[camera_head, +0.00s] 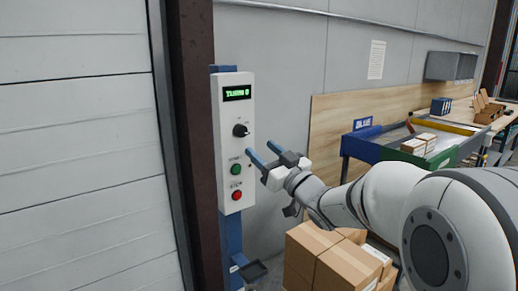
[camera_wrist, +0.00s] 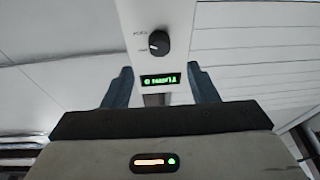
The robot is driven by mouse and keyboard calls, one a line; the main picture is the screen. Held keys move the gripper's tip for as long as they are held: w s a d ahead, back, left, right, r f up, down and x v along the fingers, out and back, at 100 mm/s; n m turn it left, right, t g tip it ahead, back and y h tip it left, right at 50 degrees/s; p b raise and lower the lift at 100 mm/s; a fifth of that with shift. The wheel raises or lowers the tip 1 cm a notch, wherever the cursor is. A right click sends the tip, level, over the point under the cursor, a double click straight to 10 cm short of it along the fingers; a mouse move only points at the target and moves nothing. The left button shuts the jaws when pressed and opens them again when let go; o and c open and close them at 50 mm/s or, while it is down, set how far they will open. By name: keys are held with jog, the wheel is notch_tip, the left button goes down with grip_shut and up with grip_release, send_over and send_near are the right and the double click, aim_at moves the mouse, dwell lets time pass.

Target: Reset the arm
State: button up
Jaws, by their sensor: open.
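My gripper (camera_head: 262,155) reaches out from the right in the head view, its two blue fingers spread apart and empty. The fingertips are close to the right side of a white control panel (camera_head: 231,103); I cannot tell whether they touch it. The panel has a green lit display, a black knob (camera_head: 240,130), a green button (camera_head: 236,170) and a red button (camera_head: 236,195). In the wrist view my gripper (camera_wrist: 160,85) shows its fingers apart, with the panel's display (camera_wrist: 163,80) between them and the knob (camera_wrist: 158,43) above. The wrist picture appears upside down.
Cardboard boxes (camera_head: 347,267) are stacked below my arm. A worktable with a blue and green bin (camera_head: 385,147) holding small boxes stands at the right. A dark post (camera_head: 194,120) and a white panelled door (camera_head: 75,130) are at the left. A grey cabinet (camera_head: 450,66) hangs on the wall.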

jog(key=s+d+f+m+g+h+p, duration=0.2)
jog(key=s+d+f+m+h+p, duration=0.1)
jog(key=d+h, duration=0.3)
jog(key=s+d+f+m+g+h+p, duration=0.25)
jog(key=d+m+h, duration=0.2)
jog(key=h, duration=0.25)
jog(key=s+f+g+p, duration=0.2)
jog(key=s+f+g, duration=0.2)
jog(key=s, duration=0.8)
jog(key=s+d+f+g+p, duration=0.1)
jog(key=s+f+g, duration=0.3)
jog(key=s, duration=0.8)
jog(key=shift+d+m+g+p, duration=0.2)
jog(key=shift+m+g+p, duration=0.25)
jog(key=shift+g, duration=0.5)
jog(key=shift+w, duration=0.1)
jog(key=shift+c, duration=0.4)
